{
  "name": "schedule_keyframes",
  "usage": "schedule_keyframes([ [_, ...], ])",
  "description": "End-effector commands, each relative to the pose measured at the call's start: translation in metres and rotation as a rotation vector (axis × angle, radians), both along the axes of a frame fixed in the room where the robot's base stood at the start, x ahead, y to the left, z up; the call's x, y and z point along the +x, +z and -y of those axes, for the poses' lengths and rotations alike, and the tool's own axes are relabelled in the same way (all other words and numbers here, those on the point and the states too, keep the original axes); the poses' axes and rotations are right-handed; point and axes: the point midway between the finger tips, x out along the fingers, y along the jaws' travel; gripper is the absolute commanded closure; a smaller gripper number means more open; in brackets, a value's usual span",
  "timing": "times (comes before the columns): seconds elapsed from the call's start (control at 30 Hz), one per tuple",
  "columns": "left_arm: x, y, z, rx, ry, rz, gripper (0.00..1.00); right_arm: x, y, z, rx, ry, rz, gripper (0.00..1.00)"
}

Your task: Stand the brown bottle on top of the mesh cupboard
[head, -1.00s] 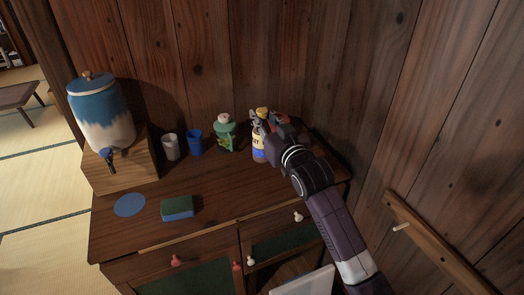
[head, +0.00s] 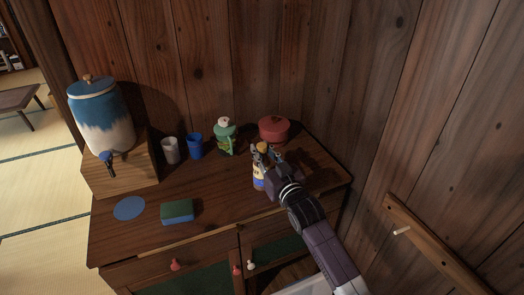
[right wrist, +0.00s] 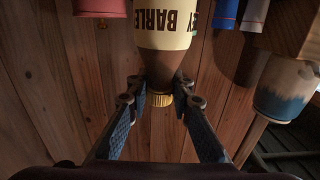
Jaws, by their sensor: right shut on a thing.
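The brown bottle (head: 258,183) has a cream, yellow and blue label and a gold cap (right wrist: 160,100). It is over the right part of the wooden top of the mesh cupboard (head: 225,192), whose front has green mesh panels. My right gripper (head: 263,152) is shut on the bottle near its neck. In the right wrist view the fingers are on either side of the neck, and the label (right wrist: 165,25) shows beyond them. I cannot tell whether the bottle's base touches the cupboard top. My left gripper is not in view.
A red lidded pot (head: 273,130), a green bottle (head: 226,138), a blue cup (head: 195,146) and a white cup (head: 170,150) stand along the back. A blue-white dispenser (head: 102,120) stands on a wooden box at left. A sponge (head: 177,212) and blue disc (head: 129,208) lie in front.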

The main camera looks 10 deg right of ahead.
Motion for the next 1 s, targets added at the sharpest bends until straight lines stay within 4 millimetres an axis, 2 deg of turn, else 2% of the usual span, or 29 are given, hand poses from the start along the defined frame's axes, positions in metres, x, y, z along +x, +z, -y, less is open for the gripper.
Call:
schedule_keyframes([
  [0.07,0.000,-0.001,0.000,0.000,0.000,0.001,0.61,0.000,0.000,0.000,0.001,0.000,0.004,1.00],
  [0.1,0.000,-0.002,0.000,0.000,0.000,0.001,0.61,0.000,-0.003,0.000,0.000,0.000,0.000,0.78],
  [0.27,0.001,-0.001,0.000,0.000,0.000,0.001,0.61,0.000,-0.002,0.000,0.000,0.000,0.000,0.62],
  [0.67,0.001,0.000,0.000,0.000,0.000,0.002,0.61,-0.005,0.000,0.001,0.000,0.000,-0.001,0.62],
  [0.77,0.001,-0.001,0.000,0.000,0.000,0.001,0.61,-0.017,-0.001,0.003,0.000,0.000,-0.002,0.62],
  [1.0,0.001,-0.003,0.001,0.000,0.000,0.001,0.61,-0.062,-0.001,0.012,0.000,0.000,-0.002,0.62],
])
